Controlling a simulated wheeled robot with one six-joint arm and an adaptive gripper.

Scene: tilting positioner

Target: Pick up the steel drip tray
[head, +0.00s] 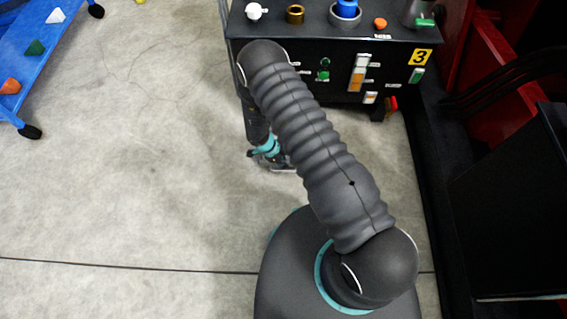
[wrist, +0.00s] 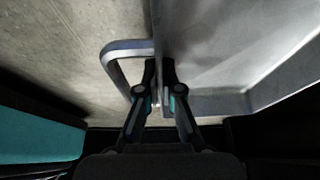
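The steel drip tray (wrist: 225,50) fills the right side of the wrist view, with its grey sloping walls and a bent bar handle (wrist: 112,60) on its left side. My gripper (wrist: 160,75) has one finger on each side of the tray's near wall, the left one inside the handle loop. The fingers look closed against that wall, though their contact is dark and partly hidden. In the head view my gripper (head: 268,153) is low by the floor, and only a sliver of the tray (head: 285,169) shows past my arm.
A black workbench (head: 335,50) marked 3 stands at the top, with several fittings on it. A blue table (head: 42,62) with coloured blocks is at upper left. Red and black equipment (head: 495,60) lines the right. The concrete floor (head: 120,170) at left is clear.

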